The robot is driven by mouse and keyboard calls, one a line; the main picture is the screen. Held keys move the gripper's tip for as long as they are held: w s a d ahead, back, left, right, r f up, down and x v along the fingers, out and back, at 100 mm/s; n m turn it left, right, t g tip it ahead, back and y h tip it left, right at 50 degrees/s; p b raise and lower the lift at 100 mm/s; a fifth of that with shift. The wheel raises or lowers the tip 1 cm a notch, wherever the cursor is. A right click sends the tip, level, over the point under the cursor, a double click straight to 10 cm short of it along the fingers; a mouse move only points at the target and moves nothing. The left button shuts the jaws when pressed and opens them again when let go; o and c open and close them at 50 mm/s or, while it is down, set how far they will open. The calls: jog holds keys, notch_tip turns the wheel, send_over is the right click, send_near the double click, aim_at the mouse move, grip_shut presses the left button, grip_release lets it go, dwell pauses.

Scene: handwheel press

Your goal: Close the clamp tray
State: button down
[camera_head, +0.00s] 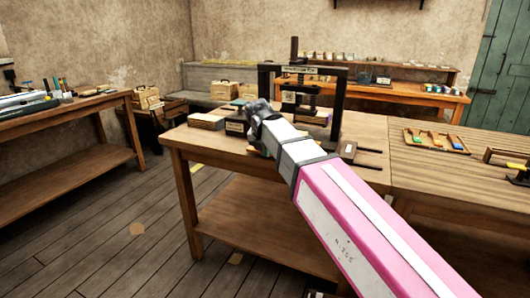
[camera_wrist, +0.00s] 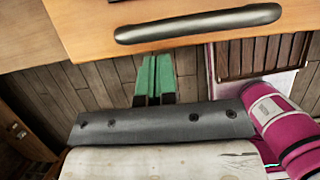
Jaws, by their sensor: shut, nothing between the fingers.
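In the wrist view, a light wooden panel (camera_wrist: 90,25) with a long black bar handle (camera_wrist: 200,24) crosses the top; I take it for the clamp tray's front, but cannot be sure. My gripper (camera_wrist: 155,60) shows as two green fingers side by side, shut and empty. Their tips are just below the panel's edge in the picture, apart from the handle; contact cannot be told. In the head view, the black-framed press (camera_head: 347,90) stands on the wooden table. My gripper's dark end (camera_head: 258,110) is in front of it, its fingertips unclear. My arm hides part of the press's base, so how far the tray is out cannot be told.
A small labelled dark box (camera_head: 236,128) and a pale block (camera_head: 205,122) stand left of my gripper. A dark two-pronged piece (camera_head: 348,151) lies right of my arm. A wooden tray (camera_head: 434,150) with coloured pieces is further right. The floor left of the table is mostly clear.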

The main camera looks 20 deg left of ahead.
jog(key=w, duration=0.6)
jog(key=w+d, duration=0.1)
jog(key=w, duration=1)
jog(key=shift+w+d, duration=0.25)
jog(key=shift+w, duration=0.1)
